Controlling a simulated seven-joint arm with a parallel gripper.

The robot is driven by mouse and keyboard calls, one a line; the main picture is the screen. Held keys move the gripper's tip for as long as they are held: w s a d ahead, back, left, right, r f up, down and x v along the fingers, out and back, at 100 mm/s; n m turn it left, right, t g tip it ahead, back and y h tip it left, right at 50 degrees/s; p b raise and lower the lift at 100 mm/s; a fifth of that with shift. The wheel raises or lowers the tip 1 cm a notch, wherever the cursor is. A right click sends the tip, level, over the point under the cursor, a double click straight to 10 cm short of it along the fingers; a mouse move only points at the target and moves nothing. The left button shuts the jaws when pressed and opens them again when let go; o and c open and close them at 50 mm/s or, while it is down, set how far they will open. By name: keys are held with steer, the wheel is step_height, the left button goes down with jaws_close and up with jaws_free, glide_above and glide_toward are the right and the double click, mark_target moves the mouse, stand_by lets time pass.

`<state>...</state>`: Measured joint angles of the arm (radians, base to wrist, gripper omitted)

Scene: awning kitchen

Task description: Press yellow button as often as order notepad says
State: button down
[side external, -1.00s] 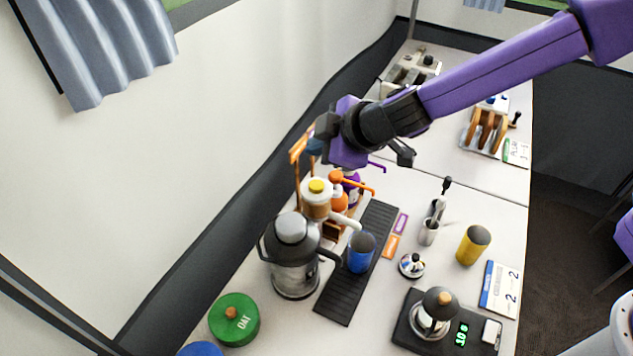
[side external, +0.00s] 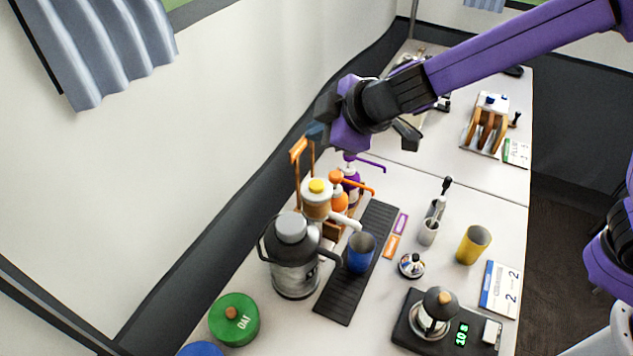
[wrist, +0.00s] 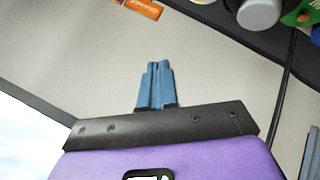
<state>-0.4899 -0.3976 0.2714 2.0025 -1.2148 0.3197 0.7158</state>
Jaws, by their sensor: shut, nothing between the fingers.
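The yellow button (side external: 317,185) is the cap on a cream dispenser (side external: 316,204) whose white spout points toward a blue cup (side external: 360,254). The order notepad (side external: 499,290), a white card with a blue edge, lies at the right front of the table. It shows two digits that look like 2s; its smaller writing is unreadable. My gripper (side external: 316,131) hangs in the air above and behind the dispenser, apart from the button. In the wrist view its blue fingers (wrist: 156,68) are together and empty. The button is not identifiable in the wrist view.
An orange sign on posts (side external: 298,150) stands close below my gripper. Orange (side external: 337,202) and purple pump bottles stand behind the dispenser. A steel urn (side external: 293,265) stands in front of it. A yellow cup (side external: 473,245) and a scale with a pot (side external: 435,312) are at right.

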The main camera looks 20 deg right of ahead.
mark_target(320, 187)
stand_by(0.5)
steer(key=shift+f, duration=4.35)
steer(key=shift+f, duration=0.2)
steer(key=shift+f, duration=0.25)
steer(key=shift+f, duration=0.6)
steer(key=shift+r, duration=1)
steer(key=shift+r, duration=2.55)
